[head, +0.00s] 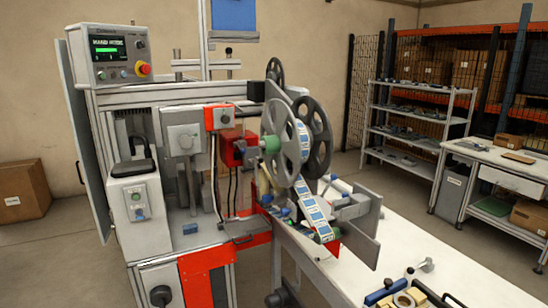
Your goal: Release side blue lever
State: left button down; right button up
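The labelling machine (165,150) stands left of centre. A grey tape reel (286,142) with a green hub is mounted on its right side. A strip of blue-and-white labels (312,212) runs down from the reel. Neither of my grippers is in view.
A white table (395,248) extends right from the machine; its middle is mostly clear. Loose tools and rings (402,299) lie at its near edge, with a small metal part (420,266) behind. Shelves (415,118) and a side bench (500,160) stand farther right.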

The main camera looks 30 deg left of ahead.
aim_at(240, 148)
jog(key=i+j+z, duration=0.1)
jog(key=j, duration=0.4)
jog(key=i+j, duration=0.2)
jog(key=j, duration=0.3)
jog(key=i+j+z, duration=0.15)
jog(key=j, duration=0.3)
jog(key=j+z, duration=0.1)
jog(key=j, duration=0.4)
jog(key=i+j, duration=0.15)
jog(key=j, duration=0.4)
jog(key=z, duration=0.05)
